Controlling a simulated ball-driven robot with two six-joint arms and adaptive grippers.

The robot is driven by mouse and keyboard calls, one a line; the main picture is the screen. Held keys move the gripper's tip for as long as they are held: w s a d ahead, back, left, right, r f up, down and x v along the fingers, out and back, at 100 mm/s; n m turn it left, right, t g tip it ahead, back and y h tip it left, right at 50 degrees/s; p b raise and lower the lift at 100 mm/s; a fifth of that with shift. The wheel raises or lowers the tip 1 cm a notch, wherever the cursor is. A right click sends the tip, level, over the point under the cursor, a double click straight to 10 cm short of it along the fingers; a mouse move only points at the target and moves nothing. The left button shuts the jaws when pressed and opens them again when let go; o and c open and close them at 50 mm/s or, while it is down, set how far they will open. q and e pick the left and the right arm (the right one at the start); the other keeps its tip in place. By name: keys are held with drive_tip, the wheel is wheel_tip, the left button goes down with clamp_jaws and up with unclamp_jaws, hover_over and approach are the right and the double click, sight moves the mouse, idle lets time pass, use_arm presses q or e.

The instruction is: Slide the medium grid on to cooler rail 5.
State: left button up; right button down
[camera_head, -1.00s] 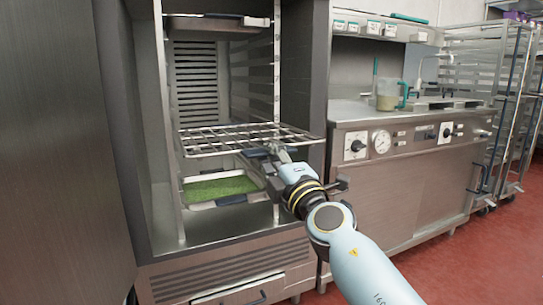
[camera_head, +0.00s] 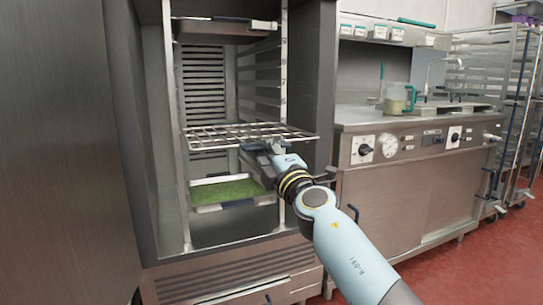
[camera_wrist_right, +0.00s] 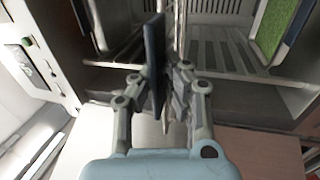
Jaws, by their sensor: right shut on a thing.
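The wire grid (camera_head: 235,133) lies roughly level in the open cooler (camera_head: 183,180), and its front edge sticks out of the opening. My right gripper (camera_head: 262,152) is at the front edge of the grid, shut on it. In the right wrist view, the fingers of my right gripper (camera_wrist_right: 165,95) close on a thin dark piece seen edge-on. The rail numbers 9, 8, 7 and 6 show on the right post (camera_head: 283,75); lower numbers are hidden behind the grid and gripper. I cannot tell whether the grid's sides rest on rails. My left gripper is not in view.
A tray with a green layer (camera_head: 225,192) sits below the grid, and a dark tray (camera_head: 220,30) sits near the top. A counter with dials (camera_head: 410,140) stands to the right, carrying a jug (camera_head: 398,98). A rack (camera_head: 505,75) stands beyond it.

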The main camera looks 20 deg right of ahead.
drive_tip(key=shift+f+b+x, duration=0.25)
drive_tip(key=shift+b+x, duration=0.15)
drive_tip(key=shift+x, duration=0.9)
drive_tip(key=shift+f+b+x, duration=0.2)
drive_tip(key=shift+b+x, duration=0.2)
drive_tip(key=shift+x, duration=0.85)
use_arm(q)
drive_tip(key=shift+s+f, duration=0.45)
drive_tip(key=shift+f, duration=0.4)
use_arm(e)
drive_tip(key=shift+w, duration=0.1)
